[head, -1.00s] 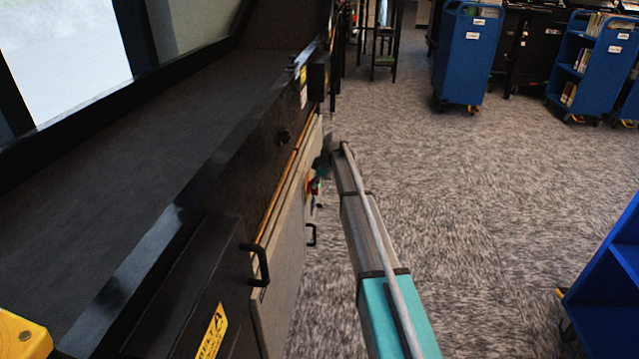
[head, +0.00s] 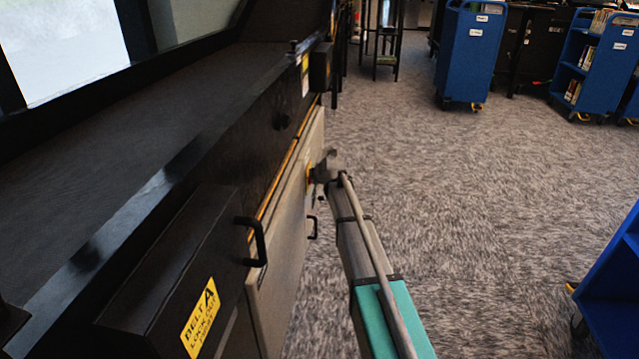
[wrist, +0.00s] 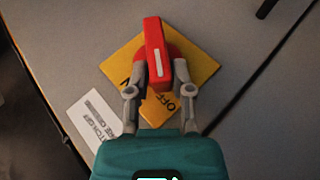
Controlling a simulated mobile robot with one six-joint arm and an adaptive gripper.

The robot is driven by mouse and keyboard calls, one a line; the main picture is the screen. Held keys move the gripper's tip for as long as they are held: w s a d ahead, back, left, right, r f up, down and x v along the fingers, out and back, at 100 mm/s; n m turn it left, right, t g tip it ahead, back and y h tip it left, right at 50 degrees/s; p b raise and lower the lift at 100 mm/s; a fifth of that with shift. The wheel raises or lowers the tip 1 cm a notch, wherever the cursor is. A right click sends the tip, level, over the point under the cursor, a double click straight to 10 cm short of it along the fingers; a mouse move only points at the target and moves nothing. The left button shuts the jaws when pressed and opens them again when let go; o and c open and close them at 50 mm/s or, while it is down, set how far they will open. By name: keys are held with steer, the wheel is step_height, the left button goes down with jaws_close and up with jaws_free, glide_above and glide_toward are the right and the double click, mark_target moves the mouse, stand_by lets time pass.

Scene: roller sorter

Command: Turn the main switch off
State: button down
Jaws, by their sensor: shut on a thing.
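The main switch is a red rotary handle (wrist: 155,48) with a white stripe, on a yellow plate (wrist: 203,66) in the wrist view. The handle stands nearly upright in that view, leaning slightly. My gripper (wrist: 161,72) has its two fingers on either side of the red handle's lower part and is shut on it. The letters "OFF" show at the plate's lower right; other lettering at the left is partly hidden by a finger. In the head view, my gripper (head: 326,168) is at the grey cabinet side, where the switch is mostly hidden.
A white label (wrist: 94,118) is on the panel beside the plate. The dark sorter belt (head: 130,120) runs along the left. A black handle (head: 255,242) juts from the near side.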

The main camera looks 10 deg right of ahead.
steer(key=shift+s+a+f+t+b, duration=0.1)
steer(key=shift+s+a+t+b, duration=0.1)
steer(key=shift+t+b, duration=0.2)
steer(key=c, duration=0.7)
jaws_free()
steer(key=shift+d, duration=0.1)
steer(key=shift+o, duration=0.7)
steer(key=shift+w, duration=0.1)
steer(key=s+d+r+p, duration=0.1)
steer(key=s+r+p, duration=0.1)
steer(key=s, duration=1.3)
steer(key=shift+s+d+r, duration=0.2)
steer(key=shift+s, duration=0.15)
stand_by(0.5)
stand_by(0.5)
